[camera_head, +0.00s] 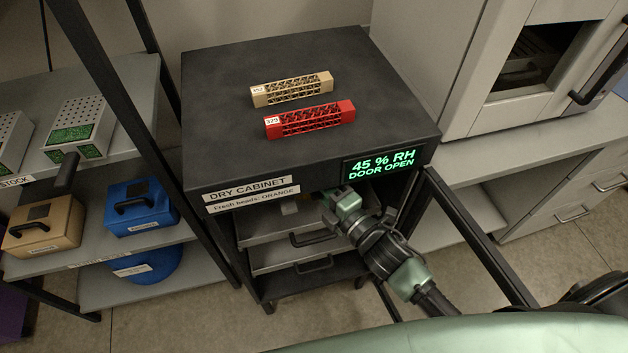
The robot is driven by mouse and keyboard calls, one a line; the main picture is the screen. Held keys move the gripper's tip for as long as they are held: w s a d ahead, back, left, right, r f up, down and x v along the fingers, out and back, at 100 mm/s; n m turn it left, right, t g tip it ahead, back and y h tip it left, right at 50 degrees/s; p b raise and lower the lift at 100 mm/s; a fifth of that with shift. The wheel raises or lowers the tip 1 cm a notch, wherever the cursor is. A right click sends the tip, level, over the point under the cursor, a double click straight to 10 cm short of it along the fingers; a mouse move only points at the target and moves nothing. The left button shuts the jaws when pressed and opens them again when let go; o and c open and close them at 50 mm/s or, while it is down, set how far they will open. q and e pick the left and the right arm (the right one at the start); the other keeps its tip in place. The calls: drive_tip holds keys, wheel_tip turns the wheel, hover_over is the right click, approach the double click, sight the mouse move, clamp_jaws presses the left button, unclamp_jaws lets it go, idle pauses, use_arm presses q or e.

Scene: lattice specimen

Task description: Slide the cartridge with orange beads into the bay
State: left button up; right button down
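The dry cabinet (230,75) is black; its label reads "Fresh beads: ORANGE" and its display (380,164) reads "45 % RH DOOR OPEN". My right gripper (337,200) reaches into the upper opening of the cabinet, just under its top front edge. Its fingers are hard to make out, and I cannot tell whether it holds anything. No orange beads are visible. White perforated cartridges with green beads (77,137) stand on the stock shelf at left. I cannot make out the bay. My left gripper is not in view.
Tan (291,90) and red (309,121) lattice pieces lie on the cabinet top. Drawers (290,255) with dark handles sit below the gripper. The open door frame (475,240) stands right of my arm.

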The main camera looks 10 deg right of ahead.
drive_tip(key=c, duration=0.8)
unclamp_jaws()
drive_tip(key=shift+f, duration=0.1)
drive_tip(key=shift+o, duration=0.2)
drive_tip(key=v, duration=0.5)
drive_tip(key=shift+p, duration=0.35)
drive_tip(key=b+v, duration=0.1)
drive_tip(key=v, duration=0.6)
drive_tip(key=shift+s+d, duration=0.2)
drive_tip(key=shift+s, duration=0.15)
